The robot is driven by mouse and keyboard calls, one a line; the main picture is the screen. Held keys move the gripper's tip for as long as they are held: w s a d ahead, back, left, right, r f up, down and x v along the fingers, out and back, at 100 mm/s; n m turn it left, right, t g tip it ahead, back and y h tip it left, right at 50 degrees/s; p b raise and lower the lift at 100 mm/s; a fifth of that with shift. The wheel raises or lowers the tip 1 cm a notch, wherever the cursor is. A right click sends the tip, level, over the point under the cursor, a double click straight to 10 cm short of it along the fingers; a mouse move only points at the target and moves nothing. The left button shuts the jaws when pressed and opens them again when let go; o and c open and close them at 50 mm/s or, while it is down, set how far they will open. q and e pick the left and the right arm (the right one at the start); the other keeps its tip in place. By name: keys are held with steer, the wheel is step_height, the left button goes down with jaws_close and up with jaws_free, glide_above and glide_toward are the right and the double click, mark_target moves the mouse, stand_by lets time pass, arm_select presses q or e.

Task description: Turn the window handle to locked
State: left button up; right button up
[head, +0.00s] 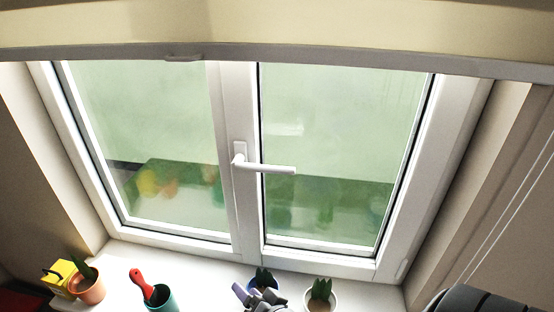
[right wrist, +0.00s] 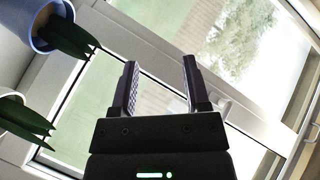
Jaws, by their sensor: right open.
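The white window handle (head: 268,168) is on the middle upright of the window frame in the head view. Its lever lies about level and points right from its base plate. My right gripper (head: 246,294) is low in the head view, in front of the sill and well below the handle. In the right wrist view its two fingers (right wrist: 162,88) are apart with nothing between them. A pale part beside the right finger there may be the handle, but I cannot tell. My left gripper is not in view.
On the sill stand a blue pot (head: 264,282) and a white pot (head: 320,297) with plants, close to my right gripper. Further left are a green cup (head: 162,300) with a red-handled tool, an orange pot (head: 90,290) and a yellow box (head: 60,275). The space before the panes is clear.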

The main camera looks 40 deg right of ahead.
steer(key=d+r+m+t+h+p, duration=0.2)
steer(key=d+r+m+h, duration=0.25)
steer(key=r, duration=0.65)
steer(key=m+h+p, duration=0.2)
steer(key=m+h, duration=0.3)
steer(key=m, duration=0.2)
glide_toward(276, 166)
steer(key=shift+t, duration=0.4)
steer(key=x, duration=0.3)
steer(key=f+p+x, duration=0.1)
steer(key=x, duration=0.5)
steer(key=shift+w+d+f+p, duration=0.1)
steer(key=shift+d+f+p, duration=0.1)
steer(key=shift+p, duration=0.1)
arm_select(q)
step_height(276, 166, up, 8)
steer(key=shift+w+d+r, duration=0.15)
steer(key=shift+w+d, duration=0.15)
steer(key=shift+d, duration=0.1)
arm_select(e)
steer(key=shift+w+d+r, duration=0.1)
steer(key=shift+w+d, duration=0.1)
steer(key=shift+w, duration=0.15)
steer(key=shift+y, duration=0.35)
jaws_close()
